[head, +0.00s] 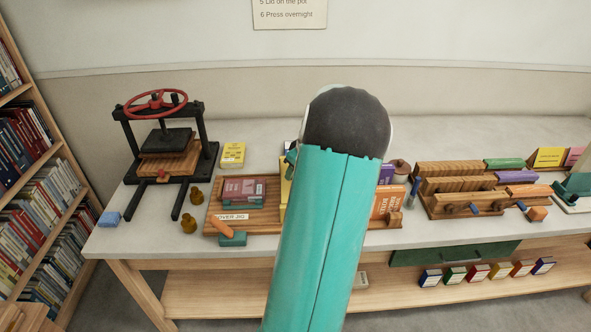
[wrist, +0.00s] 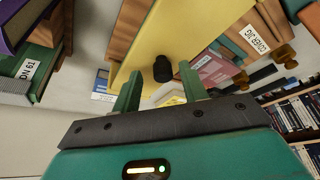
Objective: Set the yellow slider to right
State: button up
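A yellow panel (wrist: 195,35) with a dark round knob (wrist: 162,68) fills the upper middle of the wrist view; it appears to be the yellow slider. In the head view only a narrow yellow strip (head: 285,181) shows beside my arm, which hides the rest. My gripper (wrist: 160,82) is open, with two green fingers apart. The knob appears between and just beyond the fingertips; I cannot tell whether either finger touches it. The gripper's fingers are hidden behind my arm in the head view. Nothing is seen held.
A black press (head: 166,138) with a red wheel stands on the left of the pale worktop (head: 290,133). The wooden cover jig (head: 263,222) holds reddish books (head: 243,190). Slotted wooden racks (head: 462,203) stand right. A bookcase (head: 62,160) is at far left. Free worktop lies behind.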

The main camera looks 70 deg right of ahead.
jog(key=v, duration=1.3)
jog(key=shift+s+r, duration=0.2)
jog(key=shift+r, duration=0.15)
jog(key=shift+a, duration=0.15)
jog(key=w+a+r+n, duration=0.1)
jog(key=w+a+r, duration=0.2)
jog(key=w+a, duration=0.8)
jog(key=w+a+r+n, duration=0.15)
jog(key=w+a, duration=0.55)
jog(key=a, duration=0.7)
jog(key=s+a+n, duration=0.1)
jog(key=s+a, duration=0.1)
jog(key=a, duration=1.3)
jog(key=s+a+n+t+y, duration=0.1)
jog(key=s+a, duration=0.2)
jog(key=a, duration=1.2)
jog(key=shift+s+a+f+t+y, duration=0.3)
jog(key=shift+f, duration=0.15)
